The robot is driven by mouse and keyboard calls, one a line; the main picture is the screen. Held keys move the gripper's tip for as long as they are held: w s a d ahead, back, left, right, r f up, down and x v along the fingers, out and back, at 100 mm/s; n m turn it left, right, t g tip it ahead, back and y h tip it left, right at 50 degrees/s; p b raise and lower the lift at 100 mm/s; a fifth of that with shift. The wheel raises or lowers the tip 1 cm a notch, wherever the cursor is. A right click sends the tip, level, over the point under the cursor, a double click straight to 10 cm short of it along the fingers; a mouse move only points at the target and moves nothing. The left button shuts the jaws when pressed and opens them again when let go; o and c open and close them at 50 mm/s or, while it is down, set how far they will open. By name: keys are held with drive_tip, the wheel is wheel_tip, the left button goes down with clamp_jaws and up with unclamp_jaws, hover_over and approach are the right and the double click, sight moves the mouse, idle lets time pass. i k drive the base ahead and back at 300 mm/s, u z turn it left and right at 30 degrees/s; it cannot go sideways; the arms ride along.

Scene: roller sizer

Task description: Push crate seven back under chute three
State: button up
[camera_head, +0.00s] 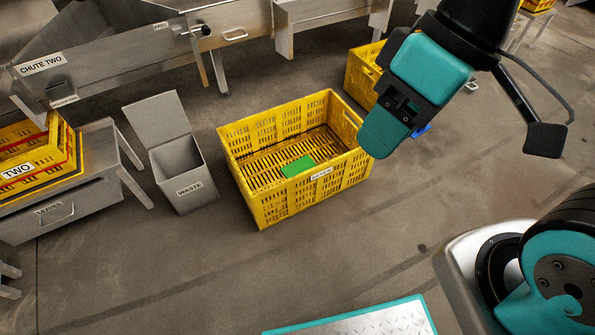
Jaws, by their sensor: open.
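A yellow slatted crate (262,197) stands upright and empty but for a green flat piece (297,166) on the floor in the middle of the view. Its front wall bears a small white label (321,174) that seems to read SEVEN. My gripper (384,128) is open, hanging at the upper right, above and just right of the crate's right corner in the picture. I cannot tell whether they touch. No label for chute three is readable; a grey metal chute (325,14) stands behind the crate at the top.
A grey WASTE bin (185,188) with a raised lid stands close left of the crate. A chute marked CHUTE TWO (105,62) and a stand with a yellow crate marked TWO (25,165) are farther left. Another yellow crate (360,72) sits behind my gripper.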

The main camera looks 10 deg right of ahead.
sight(332, 121)
drive_tip(key=z, duration=0.3)
drive_tip(key=i, duration=1.3)
drive_tip(key=u, duration=0.5)
